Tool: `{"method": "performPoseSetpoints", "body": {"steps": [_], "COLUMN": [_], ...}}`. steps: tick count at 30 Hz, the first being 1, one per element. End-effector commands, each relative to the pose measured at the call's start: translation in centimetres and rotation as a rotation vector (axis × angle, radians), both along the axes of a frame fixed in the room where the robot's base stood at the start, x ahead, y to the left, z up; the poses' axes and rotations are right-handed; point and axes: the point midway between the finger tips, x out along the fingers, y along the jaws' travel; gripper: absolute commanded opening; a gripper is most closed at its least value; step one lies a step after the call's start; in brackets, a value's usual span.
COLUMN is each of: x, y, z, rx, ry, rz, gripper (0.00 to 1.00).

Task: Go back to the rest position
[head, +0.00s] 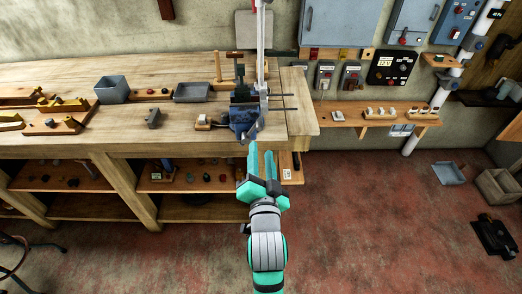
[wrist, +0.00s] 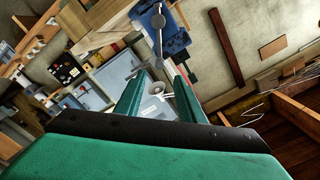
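My gripper (head: 262,162) is teal and grey, raised in front of the workbench's right end, with its fingers toward the blue vise. In the wrist view its two teal fingers (wrist: 157,98) stand apart with nothing seen between them, so it is open and empty. The wooden workbench (head: 60,75) fills the left and middle of the head view. The blue vise (head: 243,118) is fixed at its front edge, just beyond my fingertips. The vise also shows at the top of the wrist view (wrist: 168,38). I cannot tell whether the fingers touch anything.
Grey bins (head: 111,90), wooden planes (head: 60,103) and small blocks lie on the bench. A wall shelf (head: 345,117) and electrical boxes (head: 393,67) are to the right. A wooden crate (head: 497,187) and a dustpan (head: 448,173) lie on the right floor. The red floor (head: 370,220) between is clear.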

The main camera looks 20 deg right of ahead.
Motion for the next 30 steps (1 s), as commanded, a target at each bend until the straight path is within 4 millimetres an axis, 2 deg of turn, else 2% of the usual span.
{"method": "performPoseSetpoints", "body": {"steps": [13, 16, 20, 23, 30], "x": [0.0, -0.2, -1.3, -2.7, -7.4], "y": [0.0, 0.3, 1.7, 3.3, 7.5], "z": [0.0, -0.7, -3.1, -5.7, -11.5], "rx": [-0.001, -0.011, -0.057, -0.113, -0.253], "ry": [0.0, 0.009, 0.046, 0.083, 0.164], "rz": [0.0, 0.005, 0.028, 0.057, 0.139], "gripper": [0.36, 0.36, 0.36, 0.36, 0.36]}}
